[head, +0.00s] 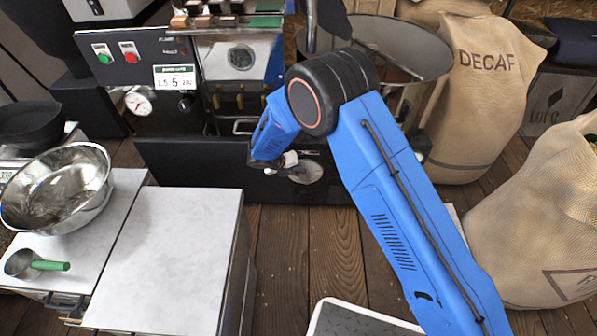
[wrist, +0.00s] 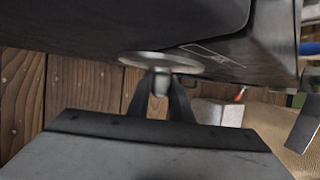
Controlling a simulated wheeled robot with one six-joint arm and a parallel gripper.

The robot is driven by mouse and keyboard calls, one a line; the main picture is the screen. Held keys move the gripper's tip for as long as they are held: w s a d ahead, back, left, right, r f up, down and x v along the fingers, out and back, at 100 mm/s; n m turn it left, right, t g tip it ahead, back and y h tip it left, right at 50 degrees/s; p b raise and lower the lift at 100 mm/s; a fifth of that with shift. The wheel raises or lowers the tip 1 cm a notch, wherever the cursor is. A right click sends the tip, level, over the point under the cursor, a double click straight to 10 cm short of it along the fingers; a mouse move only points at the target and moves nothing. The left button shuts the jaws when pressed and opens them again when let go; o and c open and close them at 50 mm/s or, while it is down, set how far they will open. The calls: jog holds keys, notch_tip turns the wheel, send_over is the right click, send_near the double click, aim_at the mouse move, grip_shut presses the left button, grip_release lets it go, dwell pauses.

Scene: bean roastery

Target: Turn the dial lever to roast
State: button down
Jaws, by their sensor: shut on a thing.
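The dial (head: 307,173) is a round pale metal disc on the front of the black panel low on the roasting machine. In the wrist view its disc (wrist: 140,58) lies edge-on against the dark panel, with a short pale lever (wrist: 160,82) sticking out toward my gripper. My gripper (wrist: 161,92) is shut on the lever, one dark finger on each side. In the head view my gripper (head: 276,165) is at the left of the disc, partly hidden by my blue arm. The dial's markings are too small to read.
A light worktop (head: 165,260) stands at the left, with a steel bowl (head: 60,190) and a green-handled scoop (head: 30,264) beside it. Burlap sacks (head: 480,90) stand at the right. Green and red buttons (head: 130,56) sit on the machine's upper left. Wooden floor is clear before the panel.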

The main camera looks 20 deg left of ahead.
jog(key=c, duration=1.6)
grip_release()
jog(key=shift+a, duration=0.1)
jog(key=v, duration=1.7)
jog(key=shift+s, duration=0.15)
